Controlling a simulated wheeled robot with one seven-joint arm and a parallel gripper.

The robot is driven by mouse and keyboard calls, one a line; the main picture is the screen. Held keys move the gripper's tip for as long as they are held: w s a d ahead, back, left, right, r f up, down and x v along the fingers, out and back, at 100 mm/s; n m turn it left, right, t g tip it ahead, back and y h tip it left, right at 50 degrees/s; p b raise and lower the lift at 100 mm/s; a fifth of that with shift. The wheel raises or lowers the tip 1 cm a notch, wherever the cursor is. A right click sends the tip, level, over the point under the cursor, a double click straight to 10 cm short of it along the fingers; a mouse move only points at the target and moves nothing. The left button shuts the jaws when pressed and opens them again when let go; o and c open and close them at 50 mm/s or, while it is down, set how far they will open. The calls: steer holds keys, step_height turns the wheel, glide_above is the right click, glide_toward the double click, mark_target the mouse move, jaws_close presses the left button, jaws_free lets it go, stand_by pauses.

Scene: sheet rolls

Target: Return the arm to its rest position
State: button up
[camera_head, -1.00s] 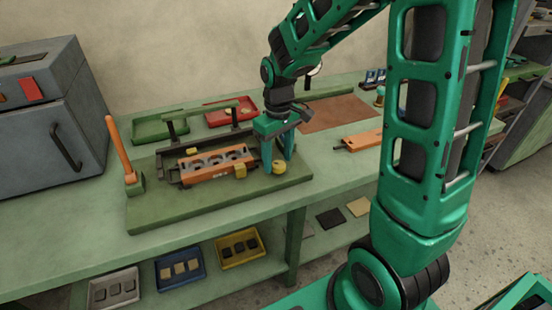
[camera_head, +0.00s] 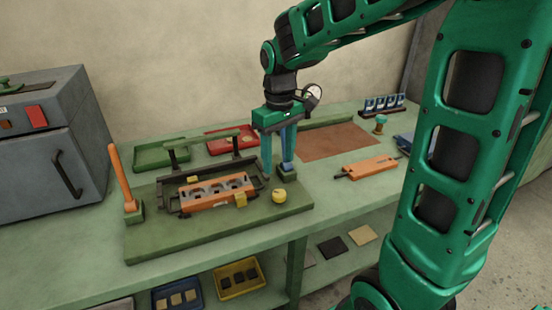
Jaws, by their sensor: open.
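My gripper (camera_head: 277,170) points down at the end of my green arm. Its two teal fingers are apart, with nothing seen between them. It hangs at the right end of the green fixture board (camera_head: 150,240), behind a small yellow knob (camera_head: 279,196). An orange mould block (camera_head: 213,194) with several dark round cavities lies in the dark fixture frame (camera_head: 170,190) on the board, left of my gripper. I cannot tell how far the fingertips are above the board.
A grey oven-like box (camera_head: 40,150) stands at the left, and an orange lever (camera_head: 120,175) rises from the board. A green tray (camera_head: 160,153) and a red tray (camera_head: 222,145) lie behind. An orange plate (camera_head: 370,166) lies at the right. Air above the bench is free.

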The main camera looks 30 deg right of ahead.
steer(key=s+d+m, duration=0.4)
steer(key=s+d, duration=0.2)
steer(key=s, duration=0.6)
steer(key=s+d+f+m, duration=0.1)
steer(key=s+d+m, duration=0.4)
steer(key=s, duration=0.7)
steer(key=shift+s+d+f, duration=0.2)
steer(key=shift+s+d, duration=0.05)
steer(key=shift+d, duration=0.45)
